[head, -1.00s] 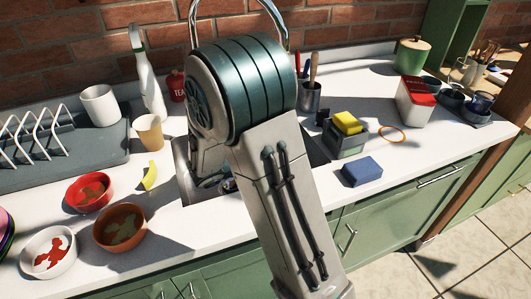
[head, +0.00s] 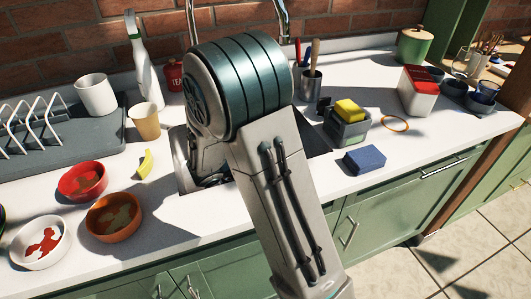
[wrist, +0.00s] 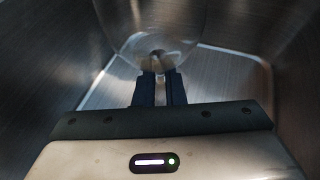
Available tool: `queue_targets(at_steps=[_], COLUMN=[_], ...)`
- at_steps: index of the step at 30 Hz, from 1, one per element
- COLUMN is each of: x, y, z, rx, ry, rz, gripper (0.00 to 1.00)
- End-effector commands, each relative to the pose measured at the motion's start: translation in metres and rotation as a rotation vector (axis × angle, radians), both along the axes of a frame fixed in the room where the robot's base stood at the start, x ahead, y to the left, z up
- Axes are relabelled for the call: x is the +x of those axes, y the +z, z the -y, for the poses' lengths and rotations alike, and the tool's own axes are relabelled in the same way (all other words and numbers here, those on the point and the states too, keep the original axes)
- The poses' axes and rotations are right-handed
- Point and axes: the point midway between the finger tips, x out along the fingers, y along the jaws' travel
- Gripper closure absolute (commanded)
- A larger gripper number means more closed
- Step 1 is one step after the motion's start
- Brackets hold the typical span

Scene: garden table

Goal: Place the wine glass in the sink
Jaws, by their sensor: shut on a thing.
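The wine glass (wrist: 152,32) is clear and shows in the wrist view as a rounded transparent shape just beyond my fingers. My gripper (wrist: 158,82) is shut on its narrow part, with the two dark fingertips close together. Around them are the brushed metal walls and floor of the sink (wrist: 250,75), so the gripper is down inside the basin. I cannot tell whether the glass touches the sink floor. In the head view my arm covers most of the sink (head: 181,160); only parts of its rim and inside show, and the held glass is hidden.
An orange bowl (head: 114,217), a red bowl (head: 82,181) and a tan cup (head: 145,121) stand left of the sink. A caddy with a yellow sponge (head: 348,127) and a blue sponge (head: 364,159) lie to its right. A tall faucet (head: 281,20) rises behind.

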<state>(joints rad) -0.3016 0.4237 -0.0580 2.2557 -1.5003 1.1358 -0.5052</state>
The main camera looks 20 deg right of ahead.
Motion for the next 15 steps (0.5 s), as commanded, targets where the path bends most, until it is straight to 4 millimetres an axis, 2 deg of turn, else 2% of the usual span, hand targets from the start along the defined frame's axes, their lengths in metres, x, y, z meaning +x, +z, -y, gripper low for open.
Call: queue_targets(at_steps=[11,12,14,15], x=[0.0,0.0001,0.0,0.0], y=[-0.0086,-0.008,-0.0076,-0.0076], z=[0.0,0.0001,0.0001,0.0001], rx=[0.0,-0.001,0.0,0.0], ry=[0.0,0.0,0.0,0.0], rz=[0.0,0.0,0.0,0.0], gripper=[1.0,0.85,0.68,0.65])
